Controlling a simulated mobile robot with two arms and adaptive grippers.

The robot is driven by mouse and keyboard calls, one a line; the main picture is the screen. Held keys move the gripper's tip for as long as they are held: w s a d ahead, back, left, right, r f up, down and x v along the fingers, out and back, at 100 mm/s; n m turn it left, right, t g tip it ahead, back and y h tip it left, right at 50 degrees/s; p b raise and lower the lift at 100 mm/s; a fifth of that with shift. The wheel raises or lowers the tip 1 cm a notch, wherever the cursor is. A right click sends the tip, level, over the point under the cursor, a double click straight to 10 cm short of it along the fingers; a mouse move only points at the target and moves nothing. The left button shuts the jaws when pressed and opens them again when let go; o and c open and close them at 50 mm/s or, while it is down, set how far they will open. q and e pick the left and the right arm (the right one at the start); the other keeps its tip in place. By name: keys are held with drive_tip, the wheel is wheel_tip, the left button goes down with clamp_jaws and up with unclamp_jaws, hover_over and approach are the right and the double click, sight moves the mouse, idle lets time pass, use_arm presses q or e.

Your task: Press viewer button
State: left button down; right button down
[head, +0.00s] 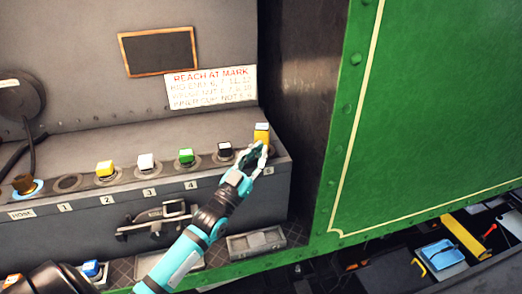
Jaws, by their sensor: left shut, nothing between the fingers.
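A row of coloured block-topped pieces stands on the grey ledge: a yellow one (105,168), a white one (146,161), a green one (187,156), a black one (225,149) and an orange-yellow one (262,133) at the right end. I cannot tell which of them, if any, is the viewer button. My left gripper (257,154) is shut and empty, just in front of and below the orange-yellow piece. It hides that piece's foot; I cannot tell whether they touch. My right gripper is not in view.
A "REACH AT MARK" sign (211,88) and a dark framed board (159,52) are on the back wall. A green panel (430,110) rises at right. A handle (158,216) juts from the ledge front.

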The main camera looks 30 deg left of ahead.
use_arm(q)
drive_tip(key=shift+f, duration=0.1)
idle(0.4)
drive_tip(key=shift+s+d+f+p, duration=0.2)
drive_tip(key=shift+s+p, duration=0.05)
drive_tip(key=shift+p, duration=0.05)
drive_tip(key=shift+s+d+r, duration=0.1)
drive_tip(key=shift+s, duration=0.3)
drive_tip(key=s+d+p, duration=0.2)
drive_tip(key=s+d, duration=0.1)
drive_tip(key=s, duration=0.2)
drive_tip(key=shift+p, duration=0.35)
drive_tip(key=shift+s, duration=0.1)
idle(1.1)
